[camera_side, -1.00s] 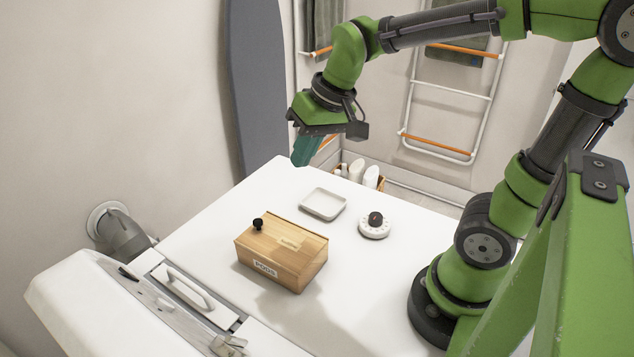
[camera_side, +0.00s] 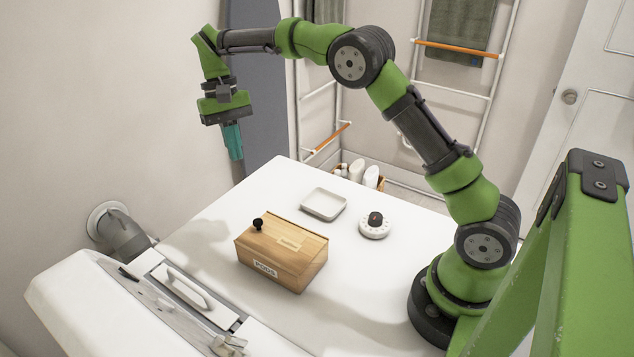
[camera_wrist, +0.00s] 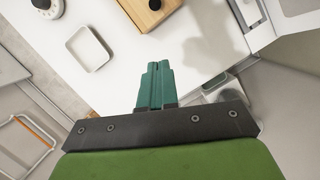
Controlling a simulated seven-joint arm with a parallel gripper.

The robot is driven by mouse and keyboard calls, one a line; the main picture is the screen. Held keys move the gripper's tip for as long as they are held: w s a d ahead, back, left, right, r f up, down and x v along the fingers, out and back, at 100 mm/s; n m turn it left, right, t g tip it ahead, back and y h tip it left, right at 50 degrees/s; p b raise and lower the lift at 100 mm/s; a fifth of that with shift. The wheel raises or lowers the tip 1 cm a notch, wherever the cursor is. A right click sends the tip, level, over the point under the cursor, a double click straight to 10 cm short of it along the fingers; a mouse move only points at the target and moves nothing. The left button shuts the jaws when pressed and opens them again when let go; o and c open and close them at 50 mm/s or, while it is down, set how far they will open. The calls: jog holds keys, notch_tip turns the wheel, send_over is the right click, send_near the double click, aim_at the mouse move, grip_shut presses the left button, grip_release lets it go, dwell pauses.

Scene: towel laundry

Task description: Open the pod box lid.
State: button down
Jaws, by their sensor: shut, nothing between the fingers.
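The wooden pod box (camera_side: 277,270) stands on the white worktop with its lid (camera_side: 289,243) closed. A black knob (camera_side: 257,224) sits at the lid's left end, and a label is on the front. In the wrist view part of the box (camera_wrist: 141,10) and its knob (camera_wrist: 155,5) show at the top edge. My gripper (camera_side: 236,156) has teal fingers, pointing down, and is up in the air behind and to the left of the box, clear of it. In the wrist view the fingers (camera_wrist: 156,68) are together with nothing between them.
A white square tray (camera_side: 324,204) and a white round dial with a dark knob (camera_side: 374,225) stand behind and right of the box. A white machine with a handled drawer (camera_side: 187,289) is at the front left. The worktop (camera_side: 215,235) left of the box is bare.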

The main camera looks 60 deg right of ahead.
jog(key=s+a+f, duration=0.3)
jog(key=s+f, duration=0.3)
jog(key=f, duration=0.3)
jog(key=shift+f, duration=0.4)
send_over(298, 244)
jog(key=w, duration=0.1)
jog(key=shift+w+d, duration=0.15)
jog(key=shift+d, duration=0.15)
